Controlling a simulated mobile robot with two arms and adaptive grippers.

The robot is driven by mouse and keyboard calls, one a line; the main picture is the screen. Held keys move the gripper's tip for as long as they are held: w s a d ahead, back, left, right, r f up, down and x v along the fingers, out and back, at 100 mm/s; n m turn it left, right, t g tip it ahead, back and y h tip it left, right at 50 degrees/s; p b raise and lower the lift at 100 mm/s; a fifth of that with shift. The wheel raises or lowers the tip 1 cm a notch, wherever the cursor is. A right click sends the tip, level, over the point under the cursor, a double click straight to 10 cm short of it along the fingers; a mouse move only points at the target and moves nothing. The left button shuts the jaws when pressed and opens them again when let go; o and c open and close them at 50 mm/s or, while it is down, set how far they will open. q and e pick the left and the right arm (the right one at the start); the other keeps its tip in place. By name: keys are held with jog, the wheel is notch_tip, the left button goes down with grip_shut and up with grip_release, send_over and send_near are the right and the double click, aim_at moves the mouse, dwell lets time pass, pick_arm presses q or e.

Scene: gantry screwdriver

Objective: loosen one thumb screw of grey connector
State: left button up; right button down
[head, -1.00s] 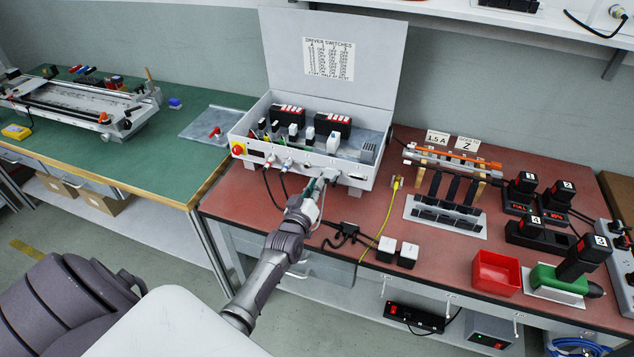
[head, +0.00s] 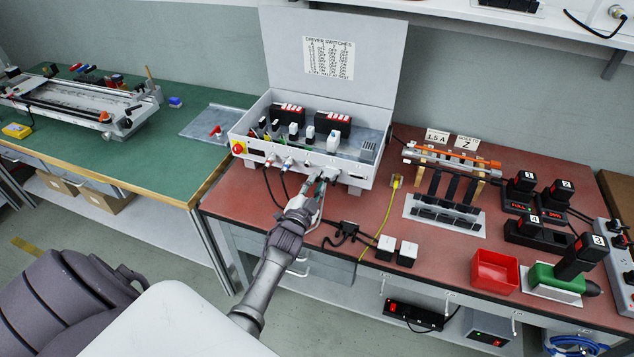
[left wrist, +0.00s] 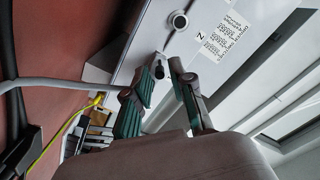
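The grey connector (head: 333,178) is at the front panel of the open control box (head: 262,158), low and right of its middle. It is small and partly covered by my gripper in the head view. My left gripper (head: 320,178) is at the panel beside it. In the left wrist view, the two green-padded fingers of the gripper (left wrist: 160,70) are apart. A small dark round part, seemingly a thumb screw (left wrist: 158,71), shows between their tips. I cannot tell whether either finger touches it. A grey cable (left wrist: 60,83) passes behind the left finger. My right gripper is out of view.
Other plugs and dark cables hang from the panel to the left. A yellow cable (head: 388,222) lies right of the box.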

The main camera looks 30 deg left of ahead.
pick_arm(q)
jog(key=m+b, duration=0.1)
jog(key=m, duration=0.4)
jog(key=shift+f+m, duration=0.1)
jog(key=shift+m, duration=0.2)
jog(key=m+b, duration=0.1)
jog(key=m, duration=0.2)
jog(key=m+b, duration=0.2)
jog(key=m, duration=0.1)
jog(key=shift+f+m, duration=0.2)
jog(key=shift+m, duration=0.2)
jog(key=shift+r+m+b, duration=0.1)
jog(key=shift+m+b, duration=0.4)
jog(key=shift+m, duration=0.5)
jog(key=shift+r+m, duration=0.2)
jog(key=shift+m, duration=0.4)
grip_shut()
jog(key=n+p, duration=0.1)
jog(key=n, duration=0.6)
jog(key=shift+r+p, duration=0.1)
jog(key=shift+p, duration=0.25)
jog(key=n+p, duration=0.1)
jog(key=n, duration=0.4)
jog(key=shift+n, duration=0.7)
grip_release()
